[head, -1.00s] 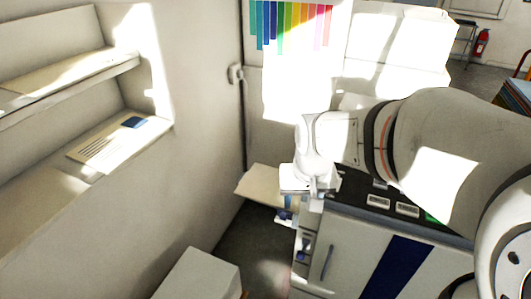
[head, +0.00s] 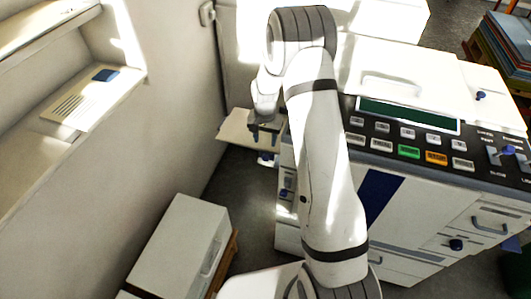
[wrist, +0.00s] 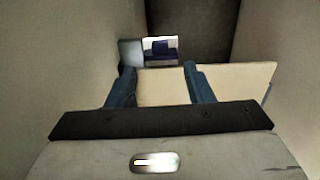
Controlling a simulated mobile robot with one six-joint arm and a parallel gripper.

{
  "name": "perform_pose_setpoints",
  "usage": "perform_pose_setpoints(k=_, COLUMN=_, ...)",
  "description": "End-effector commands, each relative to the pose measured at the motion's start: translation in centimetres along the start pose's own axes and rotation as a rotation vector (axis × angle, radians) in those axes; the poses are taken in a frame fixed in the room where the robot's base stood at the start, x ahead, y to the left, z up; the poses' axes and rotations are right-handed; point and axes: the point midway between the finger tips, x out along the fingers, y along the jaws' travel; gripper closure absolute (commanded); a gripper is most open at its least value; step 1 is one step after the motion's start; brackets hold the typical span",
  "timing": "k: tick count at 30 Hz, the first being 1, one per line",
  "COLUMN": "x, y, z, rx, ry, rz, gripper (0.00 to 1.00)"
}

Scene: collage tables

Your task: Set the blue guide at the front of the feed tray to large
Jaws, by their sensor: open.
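The feed tray (head: 236,124) is a flat beige plate on the left side of the copier, and it also shows in the wrist view (wrist: 162,88). The blue guide (wrist: 163,48) appears as a small dark blue block on a white piece, just past the tray's far edge in the wrist view. In the head view a small blue part on a white bracket (head: 267,158) sits just below the tray, probably the same guide. My gripper (head: 263,136) is open and empty above the tray. In the wrist view its two blue fingers (wrist: 160,68) point toward the guide, apart from it.
The copier (head: 405,205) stands at the right, with a button panel (head: 408,139) on top. A white cabinet (head: 178,240) stands on the floor at lower left. A wall with shelves (head: 85,105) runs along the left. Dark floor lies between wall and copier.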

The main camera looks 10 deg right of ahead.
Motion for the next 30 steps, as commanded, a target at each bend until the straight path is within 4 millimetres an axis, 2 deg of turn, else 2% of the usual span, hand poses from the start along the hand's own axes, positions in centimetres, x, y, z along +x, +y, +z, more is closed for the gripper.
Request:
perform_pose_setpoints(k=1, x=0.8, y=0.0, z=-0.2, rx=0.010, ry=-0.005, rz=0.003, gripper=0.53)
perform_pose_setpoints(k=8, x=3.0, y=0.0, z=-0.5, rx=0.024, ry=-0.011, rz=0.007, gripper=0.53)
perform_pose_setpoints(k=18, x=8.1, y=0.1, z=-0.4, rx=0.024, ry=-0.011, rz=0.007, gripper=0.53)
perform_pose_setpoints(k=24, x=9.4, y=0.1, z=-0.4, rx=0.024, ry=-0.009, rz=0.006, gripper=0.53)
perform_pose_setpoints(k=30, x=9.5, y=0.1, z=-0.4, rx=0.023, ry=-0.008, rz=0.005, gripper=0.53)
